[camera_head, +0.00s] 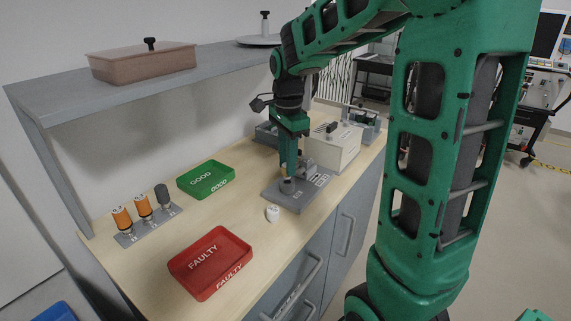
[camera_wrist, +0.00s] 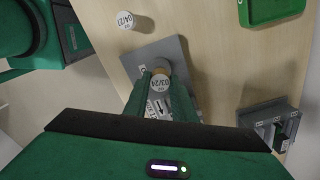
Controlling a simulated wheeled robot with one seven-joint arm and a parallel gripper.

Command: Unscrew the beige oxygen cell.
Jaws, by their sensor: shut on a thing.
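I cannot tell how far the cell is screwed in.
A white cell (camera_head: 272,213) stands loose on the bench beside the plate. A red FAULTY tray (camera_head: 203,281), a green GOOD tray (camera_head: 217,190) and a rack (camera_head: 128,238) with two orange cells and a grey one lie left. A beige box (camera_head: 333,150) stands close behind my gripper.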

